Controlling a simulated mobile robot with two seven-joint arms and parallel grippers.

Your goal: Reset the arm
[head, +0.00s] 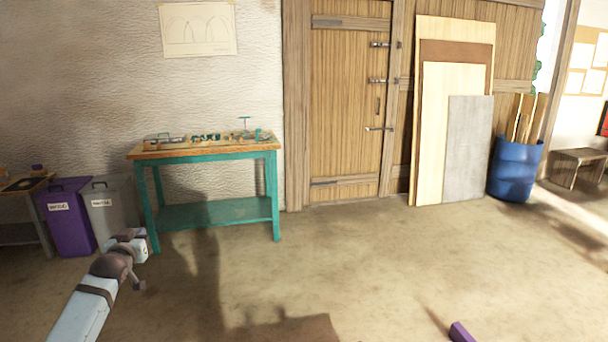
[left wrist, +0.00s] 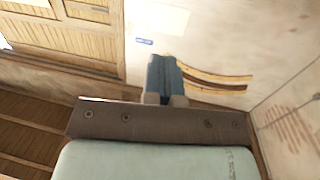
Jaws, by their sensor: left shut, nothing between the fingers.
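My left arm enters the head view from the lower left, raised over open floor, with its wrist end (head: 135,245) in front of the teal workbench (head: 205,152). Its fingers are too small to make out there. In the left wrist view my left gripper (left wrist: 165,62) is shut, its two blue-grey fingers side by side with nothing between them. Curved wooden strips (left wrist: 215,80) show beyond the fingertips against a pale surface; I cannot tell how far off they are.
Small tools lie on the workbench. A purple bin (head: 68,220) and a grey bin (head: 110,213) stand left of it. Boards (head: 425,130) lean by the wooden door (head: 345,105), beside a blue barrel (head: 515,170). The middle floor is clear.

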